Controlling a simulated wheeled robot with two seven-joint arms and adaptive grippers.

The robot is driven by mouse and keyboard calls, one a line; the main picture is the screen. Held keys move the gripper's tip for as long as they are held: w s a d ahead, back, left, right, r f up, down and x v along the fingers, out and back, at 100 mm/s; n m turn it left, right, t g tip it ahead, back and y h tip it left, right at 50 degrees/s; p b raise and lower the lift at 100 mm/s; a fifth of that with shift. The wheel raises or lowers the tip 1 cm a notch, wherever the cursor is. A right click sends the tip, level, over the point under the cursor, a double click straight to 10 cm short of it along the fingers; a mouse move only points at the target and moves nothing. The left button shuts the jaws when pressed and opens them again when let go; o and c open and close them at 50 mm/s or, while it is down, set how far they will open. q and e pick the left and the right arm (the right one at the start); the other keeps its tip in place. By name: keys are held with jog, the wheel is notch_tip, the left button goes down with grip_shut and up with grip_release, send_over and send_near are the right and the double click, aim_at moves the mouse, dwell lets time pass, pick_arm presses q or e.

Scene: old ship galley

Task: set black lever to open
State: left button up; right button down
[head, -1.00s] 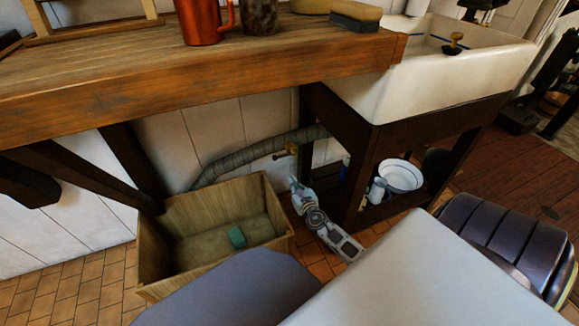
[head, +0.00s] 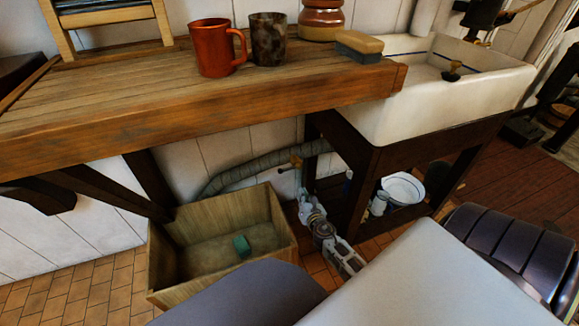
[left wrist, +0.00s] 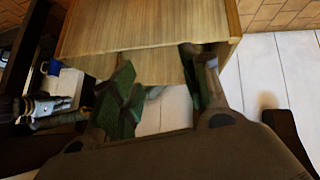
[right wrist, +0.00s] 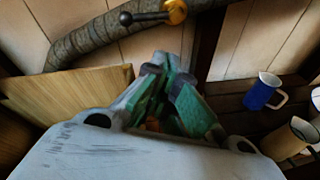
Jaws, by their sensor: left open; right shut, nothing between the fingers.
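The black lever (right wrist: 148,16) sticks out to the left from a brass valve (right wrist: 175,11) on a grey wrapped pipe (right wrist: 85,42) in the right wrist view. Its round knob is at the left end. In the head view the brass valve (head: 296,161) sits on the pipe under the counter, with the lever small and dark at its lower left. My right gripper (head: 302,190) is shut and empty, below the valve and apart from it; its green-padded fingers (right wrist: 164,66) are together in the right wrist view. My left gripper (left wrist: 160,82) is open and empty near a wooden crate.
The open wooden crate (head: 167,268) stands on the tiled floor with a green block (head: 241,246) inside, left of my right gripper. The wooden counter (head: 200,125) overhangs the pipe. A dark sink-stand leg (head: 358,190) and a blue mug (right wrist: 264,92) are to the right.

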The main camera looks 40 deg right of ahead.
pick_arm(q)
jog(key=s+a+r+g+y+p, duration=0.1)
jog(key=s+a+r+g+y, duration=0.1)
jog(key=s, duration=0.3)
jog(key=shift+s+a+r+m+g, duration=0.3)
jog(key=shift+a+r+g, duration=0.4)
jog(key=shift+r+g, duration=0.15)
pick_arm(e)
notch_tip(320, 180, up, 10)
jog(key=w+a+m+t, duration=0.1)
jog(key=m+t, duration=0.1)
jog(key=m, duration=2.9)
jog(key=shift+y, duration=0.4)
pick_arm(q)
jog(key=shift+f, duration=0.15)
pick_arm(e)
jog(key=shift+w, duration=0.15)
